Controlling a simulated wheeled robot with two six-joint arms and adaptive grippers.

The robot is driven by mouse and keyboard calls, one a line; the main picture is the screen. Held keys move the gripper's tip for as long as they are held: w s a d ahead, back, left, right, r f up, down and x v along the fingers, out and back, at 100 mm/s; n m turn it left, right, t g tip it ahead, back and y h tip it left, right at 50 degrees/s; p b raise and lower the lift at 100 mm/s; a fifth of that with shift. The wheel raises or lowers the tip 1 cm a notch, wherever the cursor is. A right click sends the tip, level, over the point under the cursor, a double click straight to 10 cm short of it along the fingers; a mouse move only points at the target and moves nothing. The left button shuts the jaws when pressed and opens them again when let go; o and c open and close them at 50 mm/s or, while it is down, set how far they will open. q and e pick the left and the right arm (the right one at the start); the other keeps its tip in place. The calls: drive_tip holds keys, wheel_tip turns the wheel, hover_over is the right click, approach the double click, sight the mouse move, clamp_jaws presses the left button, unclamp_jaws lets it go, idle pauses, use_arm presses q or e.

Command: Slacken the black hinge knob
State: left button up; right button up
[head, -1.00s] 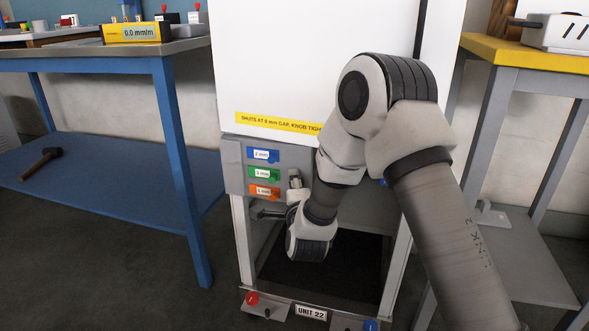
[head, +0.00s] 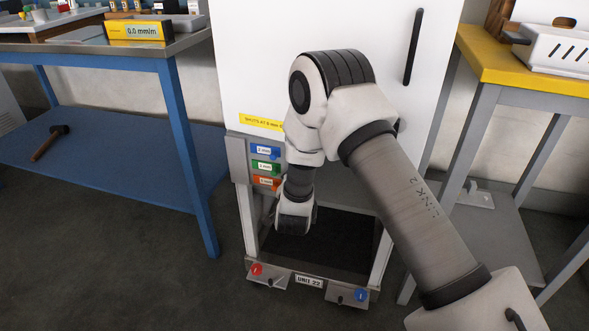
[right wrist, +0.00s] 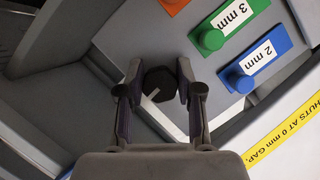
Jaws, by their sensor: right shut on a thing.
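The black hinge knob (right wrist: 158,84) is in the middle of the right wrist view, dark and faceted with a pale line on its face. The two fingers of my right gripper (right wrist: 160,72) are on either side of it and shut on it. In the head view my right forearm and wrist cover the knob and the gripper, low at the front of the white cabinet (head: 320,30). My left gripper is in neither view.
Blue, green and orange gauge tags, the blue 2 mm one (right wrist: 255,66) nearest, sit beside the knob on a grey panel (head: 237,160). A blue bench (head: 185,150) stands left, a yellow-topped bench (head: 510,65) right. A yellow label (head: 260,123) marks the cabinet.

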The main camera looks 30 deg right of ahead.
drive_tip(key=shift+n+p, duration=0.4)
drive_tip(key=o, duration=1.2)
drive_tip(key=shift+c, duration=0.2)
drive_tip(key=v, duration=1.2)
drive_tip(key=shift+w, duration=0.1)
